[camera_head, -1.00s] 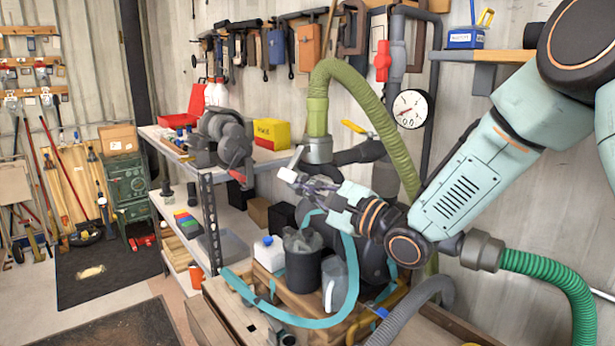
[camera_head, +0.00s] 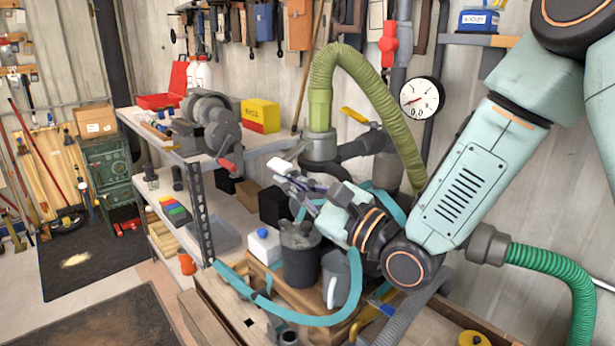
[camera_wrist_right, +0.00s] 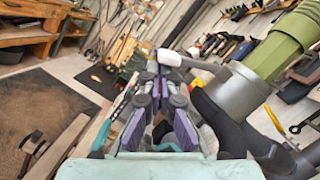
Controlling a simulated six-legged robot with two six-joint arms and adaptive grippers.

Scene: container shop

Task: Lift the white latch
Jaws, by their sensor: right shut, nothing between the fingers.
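The white latch (camera_head: 279,165) is a small white end piece left of the grey pipe fitting under the green hose. In the right wrist view the white latch (camera_wrist_right: 170,58) shows at the end of a grey arm reaching from the fitting (camera_wrist_right: 237,92). My right gripper (camera_head: 286,176) is shut and empty, its fingertips right at the latch's underside. In the right wrist view the right gripper (camera_wrist_right: 160,70) has its tips together just below the latch; whether they touch it I cannot tell. My left gripper is not in view.
The green hose (camera_head: 399,125) arches beside my right arm. Below the gripper are a dark canister (camera_head: 300,262), a grey jug (camera_head: 340,285) and a white bottle with a blue cap (camera_head: 264,246). A shelf with a vise (camera_head: 212,125) stands to the left. A gauge (camera_head: 420,97) hangs behind.

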